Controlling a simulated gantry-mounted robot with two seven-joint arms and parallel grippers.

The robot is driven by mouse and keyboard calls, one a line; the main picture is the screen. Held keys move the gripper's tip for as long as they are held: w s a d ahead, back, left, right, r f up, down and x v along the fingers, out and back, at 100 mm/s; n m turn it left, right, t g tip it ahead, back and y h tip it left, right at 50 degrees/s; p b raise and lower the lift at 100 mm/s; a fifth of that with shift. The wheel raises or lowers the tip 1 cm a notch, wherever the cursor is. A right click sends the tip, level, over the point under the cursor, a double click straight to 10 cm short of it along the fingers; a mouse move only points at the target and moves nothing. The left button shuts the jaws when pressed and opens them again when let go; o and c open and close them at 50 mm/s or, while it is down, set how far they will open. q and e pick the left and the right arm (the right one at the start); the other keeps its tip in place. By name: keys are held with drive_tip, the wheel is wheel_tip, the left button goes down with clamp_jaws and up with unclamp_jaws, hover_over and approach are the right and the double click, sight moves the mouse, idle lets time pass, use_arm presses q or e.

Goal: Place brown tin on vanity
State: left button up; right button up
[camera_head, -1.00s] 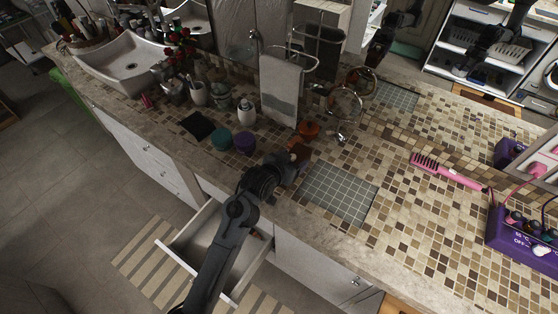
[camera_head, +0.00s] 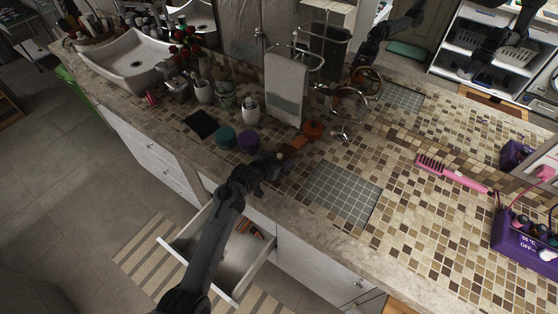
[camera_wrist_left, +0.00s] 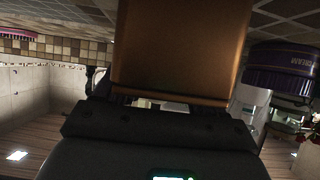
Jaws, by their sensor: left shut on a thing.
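The brown tin (camera_head: 288,151) is in my left gripper (camera_head: 277,160) at the front edge of the vanity (camera_head: 420,215), left of the grey tiled square. In the left wrist view the tin (camera_wrist_left: 180,45) fills the upper middle, its brown side facing the camera, with the gripper (camera_wrist_left: 165,100) shut on its near end. I cannot tell whether the tin touches the counter. My right gripper is not in view.
A purple jar (camera_head: 248,141), a teal jar (camera_head: 224,137) and an orange-red pot (camera_head: 313,130) stand close by. A grey tiled square (camera_head: 341,192) is clear. An open drawer (camera_head: 222,255) juts out below. A pink brush (camera_head: 450,172) lies right.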

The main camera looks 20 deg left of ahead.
use_arm(q)
drive_tip(key=shift+f, duration=0.25)
drive_tip(key=o, duration=1)
drive_tip(key=shift+f, duration=0.25)
drive_tip(key=shift+c, duration=0.2)
drive_tip(key=o, duration=0.4)
